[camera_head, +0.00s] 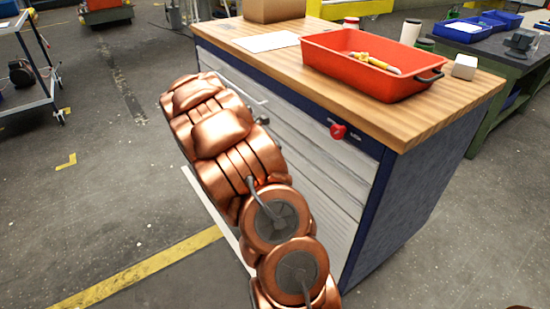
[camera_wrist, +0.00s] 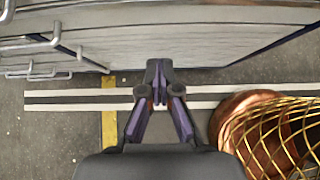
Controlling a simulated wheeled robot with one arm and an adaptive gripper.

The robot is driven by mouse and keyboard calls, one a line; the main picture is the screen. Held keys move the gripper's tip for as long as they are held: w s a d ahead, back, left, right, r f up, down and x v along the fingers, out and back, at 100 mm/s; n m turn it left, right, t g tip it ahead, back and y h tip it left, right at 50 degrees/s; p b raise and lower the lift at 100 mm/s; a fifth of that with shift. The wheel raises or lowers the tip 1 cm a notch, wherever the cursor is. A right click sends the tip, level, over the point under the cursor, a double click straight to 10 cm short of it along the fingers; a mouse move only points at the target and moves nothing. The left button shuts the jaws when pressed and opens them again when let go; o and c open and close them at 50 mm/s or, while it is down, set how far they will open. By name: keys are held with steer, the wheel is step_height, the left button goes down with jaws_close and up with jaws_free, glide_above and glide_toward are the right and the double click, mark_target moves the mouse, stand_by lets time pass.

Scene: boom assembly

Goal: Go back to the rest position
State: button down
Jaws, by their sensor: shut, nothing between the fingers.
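My gripper (camera_wrist: 159,88) shows in the wrist view, shut and empty, with its fingertips together. It hangs over the floor close to the drawer fronts of the workbench cabinet (camera_wrist: 190,38). In the head view my copper-coloured arm reaches along the front of the cabinet (camera_head: 366,175), and the gripper itself is hidden there.
The wooden top (camera_head: 425,112) holds a red tray (camera_head: 335,72) with a yellow item (camera_head: 372,62) in it, a white sheet (camera_head: 266,42), a cardboard box (camera_head: 272,10) and a white block (camera_head: 465,67).

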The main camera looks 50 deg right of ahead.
steer(key=shift+w+a+r, duration=0.1)
steer(key=shift+a+r, duration=0.25)
steer(key=shift+r, duration=0.05)
steer(key=s+a+r+m+y+p, duration=0.2)
steer(key=s+a+r+m+p, duration=0.15)
steer(key=s+a+r, duration=0.45)
steer(key=s+a+r+m+y+p, duration=0.1)
steer(key=s+a+r+m+p, duration=0.15)
steer(key=a+r+m, duration=0.55)
steer(key=s+a+r+m+y+p, duration=0.1)
steer(key=s+a+r+y+p, duration=0.1)
steer(key=s+a, duration=0.7)
steer(key=s+a+r+m+y+p, duration=0.2)
steer(key=s+a, duration=0.7)
steer(key=a, duration=0.6)
steer(key=shift+r+t+y+p, duration=0.3)
steer(key=shift+r+y+p, duration=0.15)
steer(key=shift+y+p, duration=0.3)
steer(key=shift+s+m, duration=0.1)
steer(key=shift+m, duration=0.15)
